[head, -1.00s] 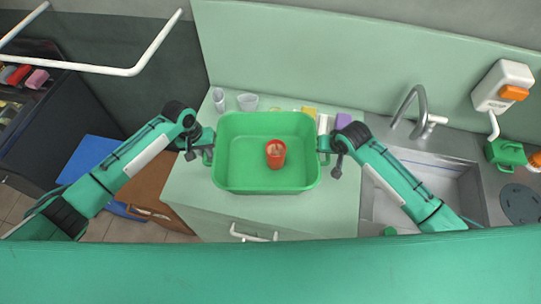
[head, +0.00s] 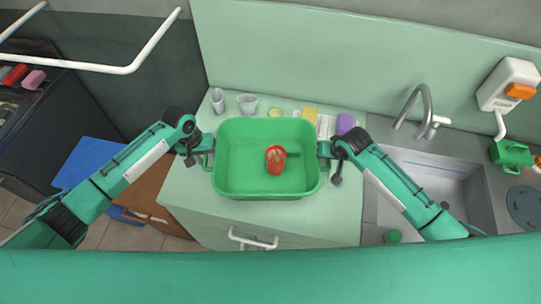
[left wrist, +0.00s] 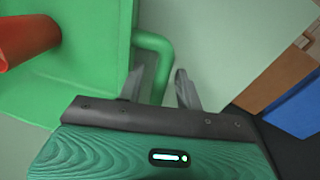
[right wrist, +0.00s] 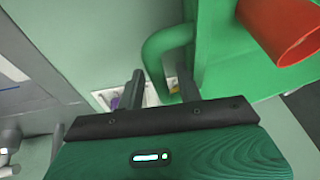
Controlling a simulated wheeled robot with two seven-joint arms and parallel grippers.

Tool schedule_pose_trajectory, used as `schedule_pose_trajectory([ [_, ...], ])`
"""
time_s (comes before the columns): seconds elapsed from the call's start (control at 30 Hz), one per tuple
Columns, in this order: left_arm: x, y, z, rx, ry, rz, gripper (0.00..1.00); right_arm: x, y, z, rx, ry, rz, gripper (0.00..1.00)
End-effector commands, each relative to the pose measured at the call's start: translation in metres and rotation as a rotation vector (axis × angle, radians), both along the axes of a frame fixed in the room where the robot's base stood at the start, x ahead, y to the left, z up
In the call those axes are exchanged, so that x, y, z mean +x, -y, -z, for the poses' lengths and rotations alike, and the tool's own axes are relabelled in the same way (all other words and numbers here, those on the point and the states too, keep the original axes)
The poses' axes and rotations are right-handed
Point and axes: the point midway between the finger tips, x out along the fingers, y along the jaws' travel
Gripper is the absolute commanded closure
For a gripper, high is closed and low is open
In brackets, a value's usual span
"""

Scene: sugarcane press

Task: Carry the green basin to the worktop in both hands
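The green basin (head: 267,187) is upright over the worktop (head: 340,220). I cannot tell for certain whether its underside touches it. A red cup (head: 276,160) is inside the basin and looks tilted. My left gripper (head: 207,152) is at the basin's left handle; in the left wrist view its fingers stand apart either side of that handle (left wrist: 157,50), with a gap showing. My right gripper (head: 325,152) is at the right handle (right wrist: 165,42), its fingers also apart around it with a gap.
Cups (head: 247,103) stand behind the basin at the back left. A yellow block (head: 310,114) and a purple item (head: 345,123) sit at the back right. The sink (head: 430,185) and tap (head: 427,105) are to the right. A drawer handle (head: 253,239) is below the worktop's front.

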Motion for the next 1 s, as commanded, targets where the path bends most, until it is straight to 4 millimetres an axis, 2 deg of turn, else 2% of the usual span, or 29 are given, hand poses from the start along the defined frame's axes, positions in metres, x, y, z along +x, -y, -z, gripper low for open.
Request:
schedule_pose_trajectory([
  [0.17, 0.001, -0.002, -0.013, -0.002, 0.002, 0.001, 0.64, 0.0, -0.001, 0.0, 0.001, 0.0, 0.0, 0.64],
  [0.6, 0.001, -0.018, -0.098, 0.0, 0.002, 0.0, 0.64, 0.0, -0.001, 0.0, 0.002, 0.0, -0.001, 0.64],
  [0.83, 0.0, -0.022, -0.117, 0.001, 0.001, 0.001, 0.64, -0.001, -0.001, -0.002, 0.002, 0.0, -0.001, 0.64],
  [1.0, 0.0, -0.022, -0.118, 0.0, 0.0, 0.0, 0.64, -0.007, 0.002, -0.018, 0.002, 0.002, -0.003, 0.64],
])
